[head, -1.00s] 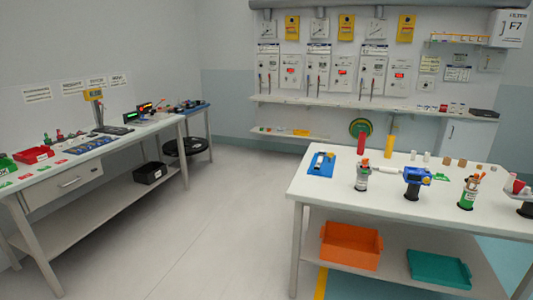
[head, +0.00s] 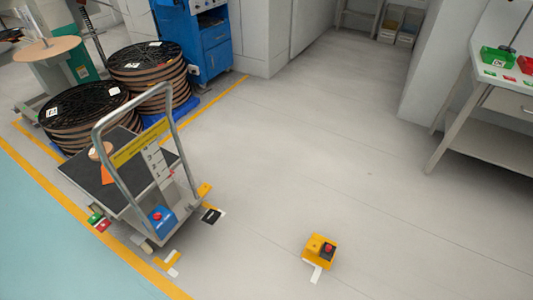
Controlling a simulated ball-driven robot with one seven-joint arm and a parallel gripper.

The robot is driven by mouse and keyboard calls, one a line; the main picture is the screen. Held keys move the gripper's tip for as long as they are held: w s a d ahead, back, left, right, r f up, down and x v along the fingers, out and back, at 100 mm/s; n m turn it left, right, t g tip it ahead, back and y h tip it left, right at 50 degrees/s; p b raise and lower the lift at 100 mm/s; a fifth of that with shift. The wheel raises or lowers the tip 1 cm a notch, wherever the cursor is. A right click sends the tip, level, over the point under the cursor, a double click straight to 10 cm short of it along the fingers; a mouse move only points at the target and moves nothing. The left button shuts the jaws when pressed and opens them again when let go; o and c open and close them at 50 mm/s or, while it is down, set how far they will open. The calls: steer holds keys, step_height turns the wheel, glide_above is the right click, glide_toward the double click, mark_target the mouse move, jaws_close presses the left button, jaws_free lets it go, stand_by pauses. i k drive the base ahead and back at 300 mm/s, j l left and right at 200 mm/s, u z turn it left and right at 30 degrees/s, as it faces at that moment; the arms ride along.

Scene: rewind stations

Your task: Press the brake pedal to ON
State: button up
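A platform cart (head: 128,202) with a grey tube handle stands at the left in the head view. At its left edge, low down, are a small green piece (head: 95,218) and a small red piece (head: 103,226); they look like pedals, but their lettering is too small to read. A blue box with a red button (head: 161,219) sits on the cart's near end. My gripper is not in view.
Stacks of black-topped reels (head: 86,117) stand behind the cart, beside a blue cabinet (head: 205,45). A workbench (head: 490,135) is at the right edge. Yellow lines run along the floor at left. The grey floor between cart and workbench is mostly clear.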

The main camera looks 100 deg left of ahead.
mark_target(101, 223)
steer(key=u, duration=3.9)
steer(key=k+u, duration=0.1)
steer(key=u, duration=0.15)
steer(key=k+l+u, duration=0.1)
steer(key=u, duration=0.15)
steer(key=i+j+z, duration=0.2)
steer(key=i+j, duration=0.15)
steer(key=i, duration=0.1)
